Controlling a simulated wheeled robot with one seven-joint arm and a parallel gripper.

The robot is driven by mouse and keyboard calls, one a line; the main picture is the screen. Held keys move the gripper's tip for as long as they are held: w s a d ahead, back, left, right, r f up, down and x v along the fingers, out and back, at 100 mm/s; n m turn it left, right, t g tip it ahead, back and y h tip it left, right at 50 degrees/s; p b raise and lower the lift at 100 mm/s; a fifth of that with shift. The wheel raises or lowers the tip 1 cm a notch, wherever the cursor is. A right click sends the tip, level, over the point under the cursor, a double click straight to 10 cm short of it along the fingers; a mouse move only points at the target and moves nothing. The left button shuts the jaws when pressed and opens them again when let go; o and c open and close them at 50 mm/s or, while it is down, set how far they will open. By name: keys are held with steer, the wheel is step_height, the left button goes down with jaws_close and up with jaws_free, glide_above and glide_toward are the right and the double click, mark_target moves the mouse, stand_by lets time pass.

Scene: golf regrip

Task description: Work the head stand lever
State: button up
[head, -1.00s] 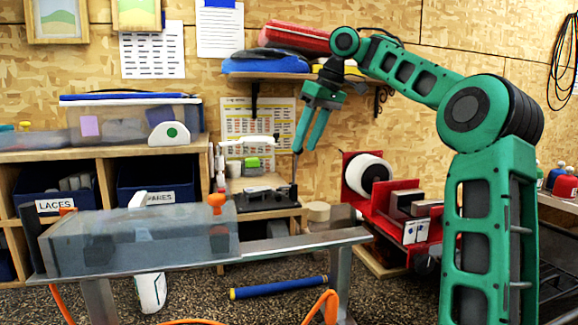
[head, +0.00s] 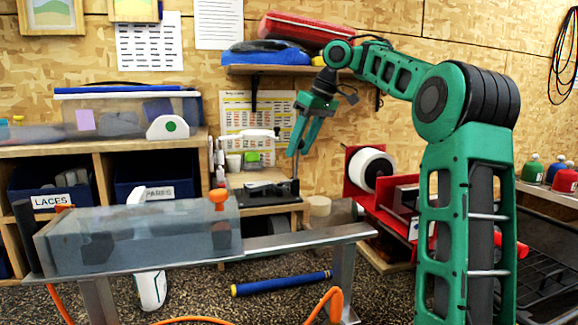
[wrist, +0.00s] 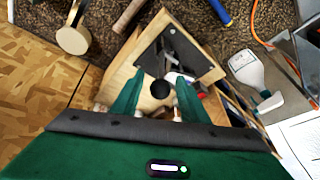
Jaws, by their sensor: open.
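The head stand (head: 262,191) is a dark plate on a small wooden bench, with a thin upright lever (head: 295,188) at its right end. In the wrist view the dark plate (wrist: 190,58) lies below me, and the lever's round black knob (wrist: 160,90) shows between my fingers. My gripper (head: 296,153) is open, pointing down at the lever's top in the head view. In the wrist view my gripper (wrist: 157,98) has one finger on each side of the knob, with a gap showing. The knob is hidden behind the fingers in the head view.
A white device (head: 250,134) stands behind the plate. The red machine with a white roll (head: 371,167) is to the right. A shelf (head: 270,70) with a red case (head: 305,30) is above. A metal bench with a translucent box (head: 140,235) stands in front.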

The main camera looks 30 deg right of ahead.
steer(key=shift+x, duration=2.8)
steer(key=shift+a, duration=0.1)
jaws_close()
